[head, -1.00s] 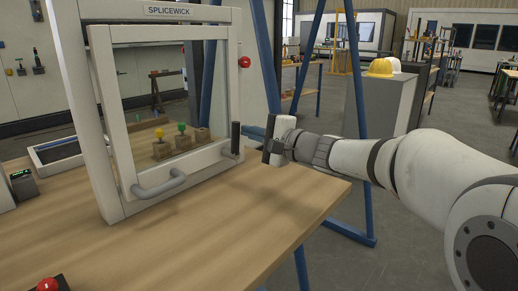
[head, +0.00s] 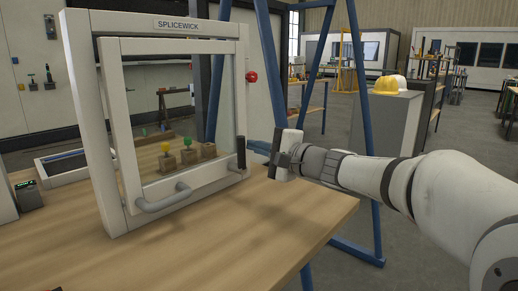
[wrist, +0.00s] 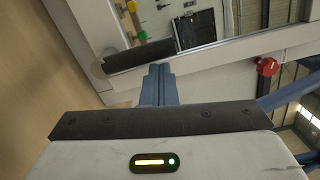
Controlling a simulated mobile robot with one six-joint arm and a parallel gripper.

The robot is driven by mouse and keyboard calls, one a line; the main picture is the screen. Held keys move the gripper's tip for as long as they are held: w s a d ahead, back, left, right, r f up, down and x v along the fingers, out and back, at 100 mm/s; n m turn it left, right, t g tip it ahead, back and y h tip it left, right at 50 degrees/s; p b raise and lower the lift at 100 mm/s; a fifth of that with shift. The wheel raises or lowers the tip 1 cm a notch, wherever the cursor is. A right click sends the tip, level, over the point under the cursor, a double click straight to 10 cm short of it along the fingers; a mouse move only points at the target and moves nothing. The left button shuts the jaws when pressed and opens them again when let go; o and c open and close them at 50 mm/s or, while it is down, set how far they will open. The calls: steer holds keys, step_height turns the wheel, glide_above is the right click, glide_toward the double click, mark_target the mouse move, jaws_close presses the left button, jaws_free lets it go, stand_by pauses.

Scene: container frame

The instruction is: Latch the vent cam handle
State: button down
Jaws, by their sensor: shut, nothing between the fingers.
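The vent is a pale-framed window with a glass pane, marked SPLICEWICK, on a wooden bench in the head view. Its cam handle (head: 241,152) is a short dark bar standing upright at the lower right corner of the sash. In the wrist view the handle (wrist: 140,55) lies across the picture beside a round pale pivot, just beyond my fingertips. My gripper (head: 258,147) is to the right of the handle; its blue fingers (wrist: 157,72) are together and empty. They look close to the handle, but I cannot tell if they touch.
A grey curved pull handle (head: 163,199) sticks out at the sash's lower left. Several small blocks with coloured knobs show through the glass. A red button (head: 251,77) is at the frame's right side. The bench top (head: 240,220) in front is clear.

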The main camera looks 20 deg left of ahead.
steer(key=b+v, duration=0.2)
steer(key=v, duration=0.7)
steer(key=shift+d+b, duration=0.35)
steer(key=shift+s+r, duration=0.1)
steer(key=shift+r, duration=0.05)
steer(key=s+d+r+n+g+h+p, duration=0.1)
steer(key=s+d+h+p, duration=0.4)
steer(key=p, duration=0.7)
steer(key=s+d+r+n+g+h+p, duration=0.1)
steer(key=s+d+r+n+h+p, duration=0.2)
steer(key=s+d+h+p, duration=0.3)
steer(key=s+d+r+n+g+h+p, duration=0.1)
steer(key=s+d+r+h+p, duration=0.3)
steer(key=s+d+p, duration=0.6)
steer(key=d+n+h+p, duration=0.1)
steer(key=d+h+p, duration=0.1)
steer(key=d+p, duration=0.5)
steer(key=shift+s+d+r+g+p, duration=0.3)
steer(key=shift+d+r+p, duration=0.1)
steer(key=shift+p, duration=1.15)
